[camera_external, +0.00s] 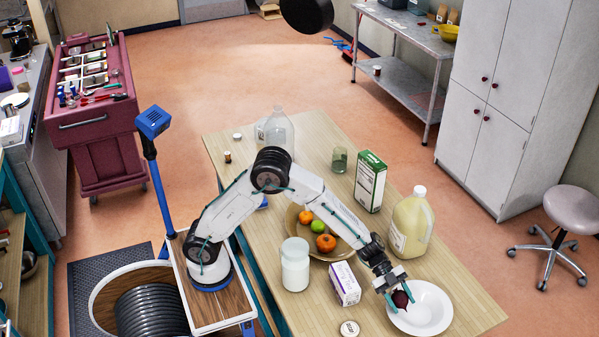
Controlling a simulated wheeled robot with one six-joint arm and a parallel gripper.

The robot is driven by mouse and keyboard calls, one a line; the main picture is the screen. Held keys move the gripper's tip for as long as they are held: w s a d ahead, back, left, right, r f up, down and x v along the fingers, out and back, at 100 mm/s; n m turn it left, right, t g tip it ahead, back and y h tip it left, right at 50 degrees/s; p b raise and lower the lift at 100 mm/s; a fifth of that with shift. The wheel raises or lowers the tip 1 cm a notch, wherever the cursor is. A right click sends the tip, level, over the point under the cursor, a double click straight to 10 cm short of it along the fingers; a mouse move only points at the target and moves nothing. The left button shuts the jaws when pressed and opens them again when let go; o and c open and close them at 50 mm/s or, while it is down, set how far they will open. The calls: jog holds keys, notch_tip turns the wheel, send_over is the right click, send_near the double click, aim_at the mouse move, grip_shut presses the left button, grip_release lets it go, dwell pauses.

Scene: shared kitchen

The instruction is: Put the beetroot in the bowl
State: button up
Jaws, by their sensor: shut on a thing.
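The beetroot (400,298) is dark purple and sits between the fingers of my gripper (399,294). My gripper is shut on it and points down over the left part of the white bowl (436,318). The bowl stands near the front right end of the wooden table. I cannot tell whether the beetroot touches the bowl's inside or hangs just above it.
Left of the bowl stand a small white and purple box (345,284), a white jar (295,265) and a round lid (349,328). A large yellowish jug (409,222) stands behind the bowl. A fruit plate (320,252) lies under my arm. The table's right end (475,300) is clear.

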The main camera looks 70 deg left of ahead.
jog(key=shift+f, duration=0.1)
jog(key=shift+f, duration=0.5)
jog(key=o, duration=1)
